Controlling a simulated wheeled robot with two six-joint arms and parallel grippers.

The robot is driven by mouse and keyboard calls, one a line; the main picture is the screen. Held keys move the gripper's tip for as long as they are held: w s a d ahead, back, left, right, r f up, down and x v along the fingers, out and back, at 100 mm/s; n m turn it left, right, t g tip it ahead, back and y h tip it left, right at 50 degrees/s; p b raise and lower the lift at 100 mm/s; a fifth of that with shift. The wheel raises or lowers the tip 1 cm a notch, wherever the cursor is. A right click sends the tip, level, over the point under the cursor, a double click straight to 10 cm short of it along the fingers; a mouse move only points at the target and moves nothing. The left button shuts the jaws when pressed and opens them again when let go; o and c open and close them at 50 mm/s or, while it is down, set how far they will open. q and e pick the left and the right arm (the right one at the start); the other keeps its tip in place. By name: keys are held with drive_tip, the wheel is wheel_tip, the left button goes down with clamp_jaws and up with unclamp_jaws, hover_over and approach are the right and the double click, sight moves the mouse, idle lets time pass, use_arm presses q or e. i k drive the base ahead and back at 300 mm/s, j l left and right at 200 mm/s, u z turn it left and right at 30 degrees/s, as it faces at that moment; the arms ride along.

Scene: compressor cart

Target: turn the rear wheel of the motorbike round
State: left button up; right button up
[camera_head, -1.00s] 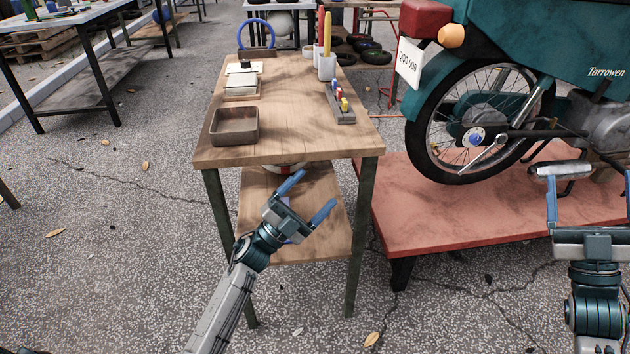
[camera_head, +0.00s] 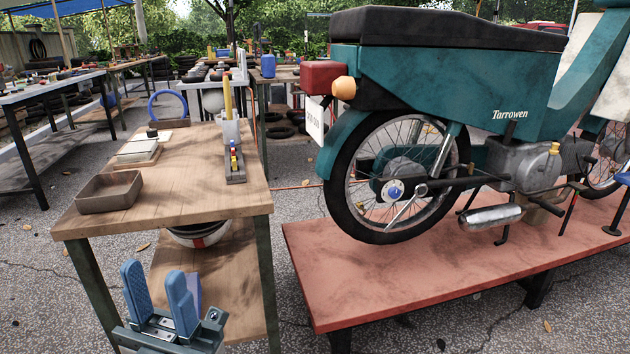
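The teal motorbike (camera_head: 440,85) stands on a low red platform, its rear end toward the left. Its rear wheel (camera_head: 385,234) has a black tyre, wire spokes and a hub with a blue-and-white centre. The wheel's upper part is behind the fender, and an exhaust and a silver lever lie near its lower right. My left gripper (camera_head: 156,272) is at the bottom left, in front of the wooden table. Its two blue fingers are apart with nothing between them. It is well left of the wheel and does not touch it. My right gripper is not in view.
The wooden table (camera_head: 190,190) stands left of the motorbike, with a brown tray (camera_head: 110,191), a cup of tools (camera_head: 229,128) and a small rack (camera_head: 235,165) on it. The red platform (camera_head: 330,275) has bare room in front of the wheel.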

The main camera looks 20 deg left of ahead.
sight(340, 203)
drive_tip(key=i+u, duration=0.1)
drive_tip(key=u, duration=0.3)
drive_tip(key=i+u, duration=0.1)
drive_tip(key=u, duration=0.3)
drive_tip(key=i+u, duration=0.1)
drive_tip(key=u, duration=0.65)
drive_tip(key=i+l, duration=0.6)
drive_tip(key=i, duration=0.15)
